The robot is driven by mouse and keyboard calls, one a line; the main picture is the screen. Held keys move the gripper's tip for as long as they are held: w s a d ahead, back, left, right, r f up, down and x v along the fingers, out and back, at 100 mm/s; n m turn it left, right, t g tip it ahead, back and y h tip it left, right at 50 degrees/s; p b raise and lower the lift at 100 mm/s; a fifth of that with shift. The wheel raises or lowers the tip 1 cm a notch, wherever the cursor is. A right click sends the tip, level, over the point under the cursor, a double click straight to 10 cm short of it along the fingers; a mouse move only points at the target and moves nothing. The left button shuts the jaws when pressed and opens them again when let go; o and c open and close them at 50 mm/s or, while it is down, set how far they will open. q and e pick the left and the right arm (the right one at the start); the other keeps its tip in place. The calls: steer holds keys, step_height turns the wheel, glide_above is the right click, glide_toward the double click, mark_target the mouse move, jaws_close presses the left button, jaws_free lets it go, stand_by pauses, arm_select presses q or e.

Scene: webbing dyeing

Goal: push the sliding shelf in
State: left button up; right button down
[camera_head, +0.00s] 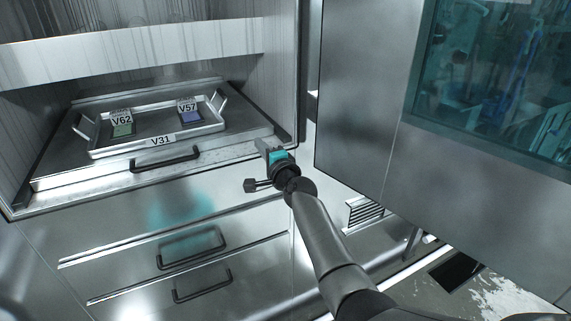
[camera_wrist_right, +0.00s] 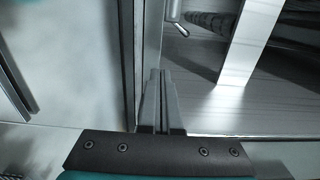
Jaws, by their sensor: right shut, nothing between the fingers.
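The sliding shelf (camera_head: 60,172) is a flat metal plate with a black bar handle (camera_head: 165,160) on its front edge. It lies in the open cabinet bay, its front edge close to the cabinet's front. A white tray (camera_head: 118,150) labelled V31 sits on it, holding a V62 piece (camera_head: 122,122) and a V57 piece (camera_head: 189,110). My right gripper (camera_head: 263,146) is at the shelf's front right corner, to the right of the handle. Its fingers are together and empty, as the right wrist view (camera_wrist_right: 158,75) also shows. Contact with the shelf cannot be told. My left gripper is out of view.
Drawers with black handles (camera_head: 192,250) are below the shelf. A large metal door (camera_head: 365,95) with a tinted window (camera_head: 490,80) stands open at the right. The cabinet's right side wall (camera_head: 278,75) rises close to my right gripper.

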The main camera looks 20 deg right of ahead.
steer(key=s+p, duration=0.2)
steer(key=s, duration=0.6)
steer(key=s+a+f+n+g+b, duration=0.1)
steer(key=s+a+f+n+g, duration=0.15)
steer(key=s+f, duration=0.75)
steer(key=s+a+f+n+g, duration=0.1)
steer(key=s+f+n+g, duration=0.25)
steer(key=f, duration=1.25)
steer(key=s+a+f+n+g+b, duration=0.1)
steer(key=s+f+n+g, duration=0.4)
steer(key=f, duration=0.8)
arm_select(q)
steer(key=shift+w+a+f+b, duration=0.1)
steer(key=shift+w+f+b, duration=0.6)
steer(key=shift+b, duration=0.25)
arm_select(e)
steer(key=s+f+n+g, duration=0.2)
steer(key=s+f, duration=0.3)
steer(key=s, duration=0.7)
steer(key=s+f+n+g, duration=0.2)
steer(key=s+f+n, duration=0.2)
steer(key=s, duration=0.8)
steer(key=s+f+n+g, duration=0.2)
steer(key=s+f, duration=0.5)
steer(key=s, duration=0.5)
steer(key=shift+f+n+h, duration=0.25)
steer(key=shift+n+h, duration=0.05)
steer(key=shift+n, duration=0.3)
